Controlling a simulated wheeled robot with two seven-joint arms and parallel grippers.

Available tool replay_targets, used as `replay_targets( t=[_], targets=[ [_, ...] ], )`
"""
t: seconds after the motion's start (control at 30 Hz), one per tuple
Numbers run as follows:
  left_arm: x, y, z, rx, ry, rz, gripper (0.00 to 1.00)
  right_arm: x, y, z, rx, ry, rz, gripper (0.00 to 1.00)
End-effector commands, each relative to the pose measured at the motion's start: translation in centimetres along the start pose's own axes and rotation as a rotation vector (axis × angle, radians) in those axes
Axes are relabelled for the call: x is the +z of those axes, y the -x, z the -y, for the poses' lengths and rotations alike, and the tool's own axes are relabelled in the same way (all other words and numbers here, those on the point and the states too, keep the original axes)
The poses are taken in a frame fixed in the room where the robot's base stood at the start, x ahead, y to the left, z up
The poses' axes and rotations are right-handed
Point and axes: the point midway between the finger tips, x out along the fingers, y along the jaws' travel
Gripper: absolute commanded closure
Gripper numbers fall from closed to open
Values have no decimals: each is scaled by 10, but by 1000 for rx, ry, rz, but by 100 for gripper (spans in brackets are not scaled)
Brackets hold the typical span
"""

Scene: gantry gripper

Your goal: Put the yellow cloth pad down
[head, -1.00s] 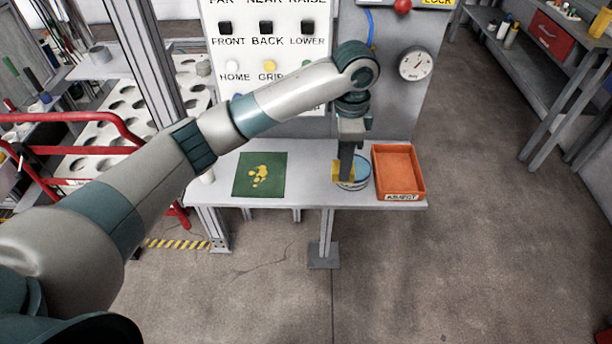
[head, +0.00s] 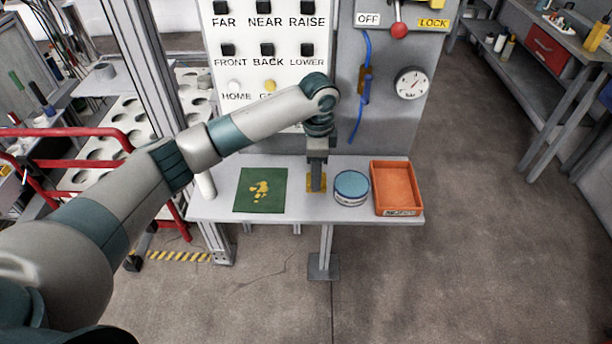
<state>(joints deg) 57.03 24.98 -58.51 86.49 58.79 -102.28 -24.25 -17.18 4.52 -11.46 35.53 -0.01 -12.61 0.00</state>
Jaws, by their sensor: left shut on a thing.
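The yellow cloth pad (head: 313,187) is at my left gripper (head: 316,188), over the white table between the green mat and the round tin. My left gripper points down and is shut on the pad. The gripper covers the middle of the pad, and yellow shows on both sides. I cannot tell whether the pad touches the table top (head: 300,212). My right gripper is not in view.
A round tin with a blue top (head: 351,187) stands just right of the pad. An orange tray (head: 397,208) is farther right. A green mat (head: 243,204) with yellow pieces lies to the left. A button panel (head: 290,35) rises behind.

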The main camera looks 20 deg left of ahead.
Motion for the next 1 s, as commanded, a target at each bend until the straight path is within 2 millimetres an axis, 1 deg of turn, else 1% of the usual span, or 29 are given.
replay_targets(
  t=[0.03, 0.1, 0.3, 0.7, 0.77, 0.87, 1.0],
  targets=[
    [8, -3, 6, 1, 5, 2, 79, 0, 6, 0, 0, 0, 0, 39],
    [15, -9, 14, 0, 4, 1, 79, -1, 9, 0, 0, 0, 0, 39],
    [26, -20, 25, -1, 1, 0, 79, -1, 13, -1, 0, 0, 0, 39],
    [26, -23, 25, -1, 0, 0, 79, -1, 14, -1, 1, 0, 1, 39],
    [26, -27, 25, 0, 1, 0, 79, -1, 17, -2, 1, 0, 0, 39],
    [26, -38, 24, 2, 0, 1, 79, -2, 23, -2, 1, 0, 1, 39],
    [26, -47, 25, 1, 2, 0, 79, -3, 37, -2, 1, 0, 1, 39]
  ],
)
